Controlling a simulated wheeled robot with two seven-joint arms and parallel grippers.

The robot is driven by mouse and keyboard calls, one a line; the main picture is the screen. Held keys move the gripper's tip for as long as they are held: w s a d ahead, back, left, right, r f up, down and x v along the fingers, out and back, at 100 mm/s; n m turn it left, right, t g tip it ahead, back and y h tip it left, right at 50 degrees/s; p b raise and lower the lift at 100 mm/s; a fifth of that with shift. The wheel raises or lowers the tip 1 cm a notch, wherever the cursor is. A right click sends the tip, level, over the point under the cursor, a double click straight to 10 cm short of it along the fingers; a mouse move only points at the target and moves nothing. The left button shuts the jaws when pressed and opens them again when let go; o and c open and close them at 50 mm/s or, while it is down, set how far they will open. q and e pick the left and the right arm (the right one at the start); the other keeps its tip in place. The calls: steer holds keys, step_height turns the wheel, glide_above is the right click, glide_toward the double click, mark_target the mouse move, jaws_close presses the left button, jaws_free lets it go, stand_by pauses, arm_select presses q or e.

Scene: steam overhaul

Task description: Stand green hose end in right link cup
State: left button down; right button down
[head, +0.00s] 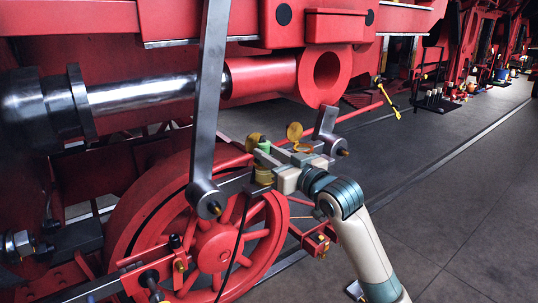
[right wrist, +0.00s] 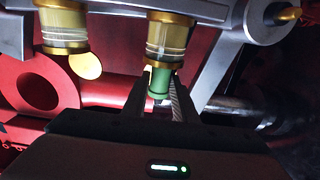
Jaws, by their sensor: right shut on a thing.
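The green hose end (head: 264,145) stands upright between the fingers of my right gripper (head: 267,157), which is shut on it. In the right wrist view, the green hose end (right wrist: 160,84) shows between the dark fingers, against the brass rim of a clear cup (right wrist: 168,38). I cannot tell whether it is inside the rim. This yellowish cup (head: 263,177) shows below the gripper in the head view. A second brass-ringed cup (right wrist: 62,25) is to the left in the right wrist view, apart from the hose end. My left gripper is not in view.
A grey steel rod (head: 207,100) hangs just left of my right gripper. A red spoked wheel (head: 215,245) and a red hollow cylinder (head: 325,76) are close by. Round yellow lids (head: 294,131) stick up near the cups.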

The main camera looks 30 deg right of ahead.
step_height(320, 180, up, 6)
steer(key=p, duration=0.2)
steer(key=shift+r+p, duration=0.2)
steer(key=shift+p, duration=0.1)
stand_by(0.5)
stand_by(0.5)
